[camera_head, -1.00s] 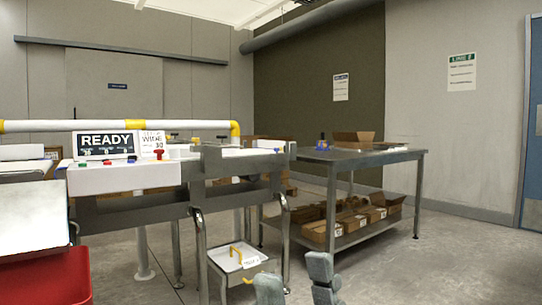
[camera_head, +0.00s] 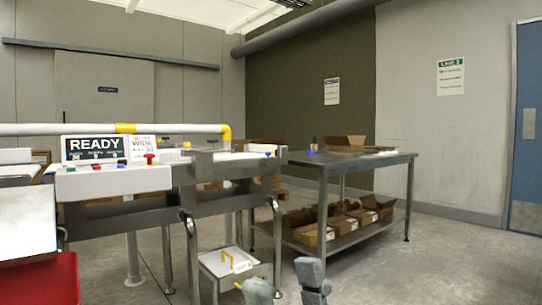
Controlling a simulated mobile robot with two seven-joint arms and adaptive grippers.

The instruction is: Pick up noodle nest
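I cannot make out a noodle nest in this view. My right gripper (camera_head: 284,284) shows at the bottom edge, its two grey fingertips wide apart with nothing visible between them. It is in front of the checkweigher stand and the steel table, apart from both. My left gripper does not show.
The checkweigher (camera_head: 120,179) has a READY screen (camera_head: 93,148) and a yellow-and-white rail (camera_head: 175,128). A steel table (camera_head: 335,160) holds an open carton (camera_head: 345,141), with several cartons on its lower shelf. A red bin (camera_head: 40,280) stands at lower left. Floor at right is clear.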

